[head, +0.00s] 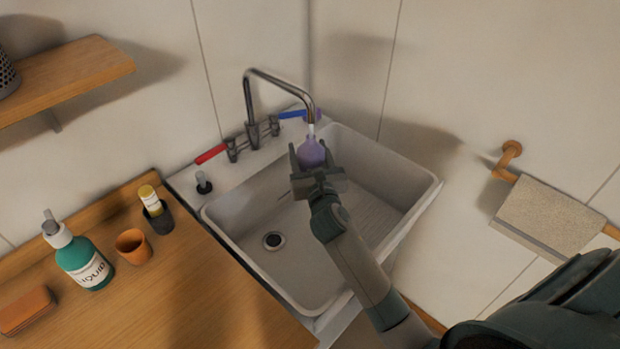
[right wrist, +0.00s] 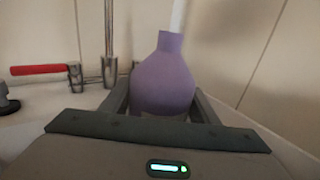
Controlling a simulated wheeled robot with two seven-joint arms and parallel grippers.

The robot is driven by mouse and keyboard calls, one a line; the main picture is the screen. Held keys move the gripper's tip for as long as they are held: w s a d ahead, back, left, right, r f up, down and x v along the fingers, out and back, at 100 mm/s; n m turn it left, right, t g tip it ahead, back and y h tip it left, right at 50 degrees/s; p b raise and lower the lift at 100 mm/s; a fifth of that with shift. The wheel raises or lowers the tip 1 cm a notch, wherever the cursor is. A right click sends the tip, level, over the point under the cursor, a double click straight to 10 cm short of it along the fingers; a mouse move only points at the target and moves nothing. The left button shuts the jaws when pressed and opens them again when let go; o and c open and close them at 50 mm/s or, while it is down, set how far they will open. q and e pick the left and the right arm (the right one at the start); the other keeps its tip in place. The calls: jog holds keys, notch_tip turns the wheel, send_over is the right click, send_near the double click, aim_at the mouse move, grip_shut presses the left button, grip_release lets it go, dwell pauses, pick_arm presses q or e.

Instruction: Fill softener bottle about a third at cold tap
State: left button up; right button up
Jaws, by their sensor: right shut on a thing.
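The purple softener bottle (head: 311,153) is upright under the tap spout, over the sink. My right gripper (head: 310,162) is shut on it; the bottle also shows between the fingers in the right wrist view (right wrist: 165,80). The chrome tap (head: 266,80) has a blue cold lever (head: 292,114) and a red lever (head: 211,153). A pale stream of water (right wrist: 177,16) comes down to the bottle's neck in the right wrist view. The level inside the bottle cannot be seen. My left gripper is not in view.
The white sink (head: 415,190) has a drain at the lower left. The wooden counter (head: 185,300) holds a green pump bottle (head: 85,262), an orange cup (head: 132,246) and a dark cup with a yellow item (head: 158,215). A towel (head: 548,216) hangs at the right.

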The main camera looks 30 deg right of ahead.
aim_at(309, 165)
jog(key=shift+s+a+r+p, duration=0.1)
jog(key=shift+s+a+p, duration=0.2)
jog(key=shift+s, duration=0.3)
jog(key=shift+s+a+r+p, duration=0.1)
jog(key=shift+s+a+p, duration=0.1)
jog(key=shift+s+a, duration=0.3)
jog(key=shift+s+a+f, duration=0.1)
jog(key=shift+s+f, duration=0.05)
jog(key=shift+s, duration=0.25)
jog(key=shift+s+a+r+p, duration=0.2)
jog(key=shift+s+r+p, duration=0.1)
jog(key=shift+r+p, duration=0.45)
jog(key=s+a+r+p, duration=0.2)
jog(key=s+r+p, duration=0.1)
jog(key=r+p, duration=0.1)
jog(key=shift+s+r+p, duration=0.3)
jog(key=shift+s+p, duration=0.05)
jog(key=shift+p, duration=0.55)
jog(key=shift+a+f, duration=0.15)
